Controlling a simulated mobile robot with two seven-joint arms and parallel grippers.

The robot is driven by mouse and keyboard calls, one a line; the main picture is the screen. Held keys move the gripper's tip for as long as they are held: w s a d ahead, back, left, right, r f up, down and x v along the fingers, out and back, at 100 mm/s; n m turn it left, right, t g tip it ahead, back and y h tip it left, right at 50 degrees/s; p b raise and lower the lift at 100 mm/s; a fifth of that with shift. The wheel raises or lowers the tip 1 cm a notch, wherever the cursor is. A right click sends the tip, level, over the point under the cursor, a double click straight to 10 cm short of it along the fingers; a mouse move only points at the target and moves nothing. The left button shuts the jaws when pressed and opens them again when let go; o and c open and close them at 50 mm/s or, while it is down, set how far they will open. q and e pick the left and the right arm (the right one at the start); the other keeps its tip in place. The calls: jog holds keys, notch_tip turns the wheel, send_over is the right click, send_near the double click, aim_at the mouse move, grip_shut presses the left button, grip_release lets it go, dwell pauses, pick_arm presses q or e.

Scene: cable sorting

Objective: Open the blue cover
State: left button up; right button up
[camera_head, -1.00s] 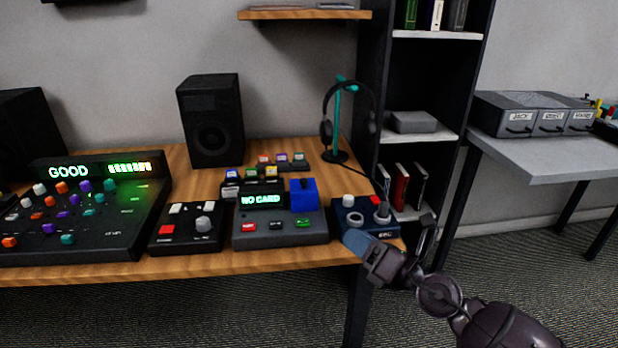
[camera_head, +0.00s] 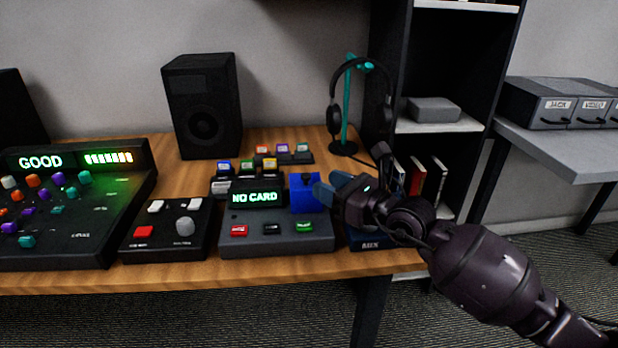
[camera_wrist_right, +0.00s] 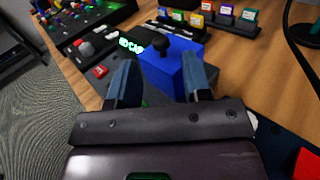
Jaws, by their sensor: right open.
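The blue cover (camera_head: 304,194) is a box-like lid at the right end of a grey device (camera_head: 277,238) whose display reads NO CARD. It looks closed. In the right wrist view, the blue cover (camera_wrist_right: 172,70) has a dark knob (camera_wrist_right: 176,46) on it and sits ahead of and between my fingers. My right gripper (camera_head: 330,186) is open at the right side of the cover, and its fingers also show in the right wrist view (camera_wrist_right: 160,86). I cannot tell whether a finger touches the cover. My left gripper is not in view.
A dark blue box (camera_head: 368,240) with knobs lies under my right arm. A black controller (camera_head: 168,230) stands left of the device. Small coloured cards (camera_head: 282,152) stand behind it. A headphone stand (camera_head: 346,120) and a speaker (camera_head: 202,105) are at the back.

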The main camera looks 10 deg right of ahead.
aim_at(309, 176)
jog(key=b+x, duration=0.1)
jog(key=x, duration=0.3)
jog(key=shift+w+a+f, duration=0.15)
jog(key=shift+w, duration=0.05)
jog(key=shift+w+a, duration=0.4)
grip_shut()
